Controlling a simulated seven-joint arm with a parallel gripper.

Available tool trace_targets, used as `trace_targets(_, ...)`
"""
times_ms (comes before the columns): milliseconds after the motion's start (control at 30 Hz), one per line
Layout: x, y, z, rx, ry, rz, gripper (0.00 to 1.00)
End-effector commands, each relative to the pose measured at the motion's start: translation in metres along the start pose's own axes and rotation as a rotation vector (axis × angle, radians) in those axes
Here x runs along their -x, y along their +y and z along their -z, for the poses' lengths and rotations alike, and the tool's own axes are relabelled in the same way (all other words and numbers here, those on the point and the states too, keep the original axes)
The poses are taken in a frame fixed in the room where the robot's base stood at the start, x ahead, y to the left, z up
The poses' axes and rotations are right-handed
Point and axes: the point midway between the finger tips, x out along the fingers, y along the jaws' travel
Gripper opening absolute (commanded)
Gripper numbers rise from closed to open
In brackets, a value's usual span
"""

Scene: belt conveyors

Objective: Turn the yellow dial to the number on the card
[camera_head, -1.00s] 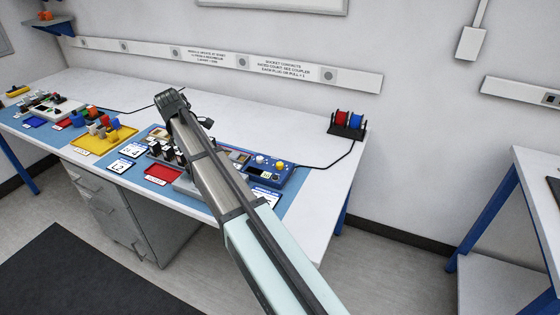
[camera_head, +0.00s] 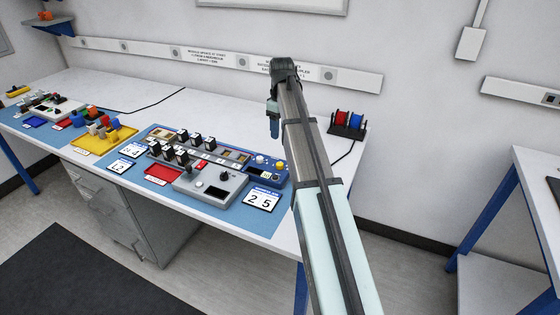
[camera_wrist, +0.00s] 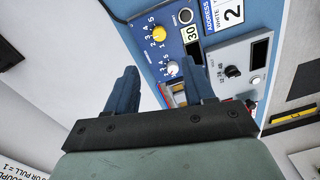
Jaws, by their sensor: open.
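The yellow dial (camera_head: 280,164) sits on a blue control box (camera_head: 284,182), beside a white dial (camera_head: 260,160). In the wrist view the yellow dial (camera_wrist: 159,33) lies beyond my fingertips, near a numbered scale; its exact pointer setting is too small to tell. A white card (camera_head: 262,200) in front of the box reads 2 5; only its 2 shows in the wrist view (camera_wrist: 232,13). My gripper (camera_head: 273,122) is open and empty, raised at the back right of the box, fingers pointing down. In the wrist view its two blue fingers (camera_wrist: 160,74) are apart, touching nothing.
A grey box (camera_head: 225,185) with a black knob stands left of the card. A stand with red and blue spools (camera_head: 347,125) is to the right of my arm. The white tabletop behind the boxes is mostly clear.

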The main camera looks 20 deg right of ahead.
Motion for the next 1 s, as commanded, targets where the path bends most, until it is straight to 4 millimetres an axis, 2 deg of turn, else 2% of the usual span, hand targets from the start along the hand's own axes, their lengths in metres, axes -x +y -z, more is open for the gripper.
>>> trace_targets(233, -0.018, 0.001, -0.003, -0.007, 0.002, 0.003, 0.53)
trace_targets(700, -0.096, 0.001, -0.002, -0.006, 0.001, 0.002, 0.53)
trace_targets(1000, -0.129, 0.001, -0.002, -0.006, 0.001, 0.002, 0.53)
